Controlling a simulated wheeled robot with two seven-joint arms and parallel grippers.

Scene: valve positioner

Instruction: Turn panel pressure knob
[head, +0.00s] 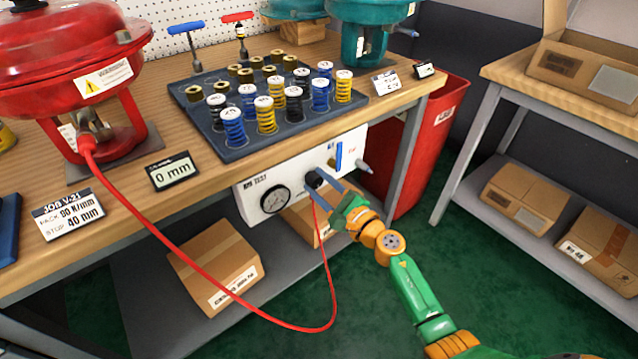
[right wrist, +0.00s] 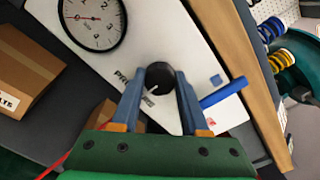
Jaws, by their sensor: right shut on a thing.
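The white test panel (head: 252,213) hangs under the front edge of the workbench. Its black pressure knob (head: 312,179) sits right of the round gauge (head: 274,200). In the right wrist view the knob (right wrist: 159,77) has a white pointer mark and lies between the blue fingers of my right gripper (right wrist: 158,90), which is shut on it. In the head view the right gripper (head: 325,187) reaches the panel from the lower right. The gauge (right wrist: 92,18) also shows in the right wrist view, with a red needle. A blue lever (right wrist: 224,92) stands beside the knob. My left gripper is not in view.
A red hose (head: 240,314) runs from the red actuator (head: 65,50) down to the panel. A tray (head: 240,150) of springs and a display reading 0 mm (head: 174,171) stand on the bench. A red bin (head: 433,130) stands right of the panel. Boxes (head: 215,262) lie below.

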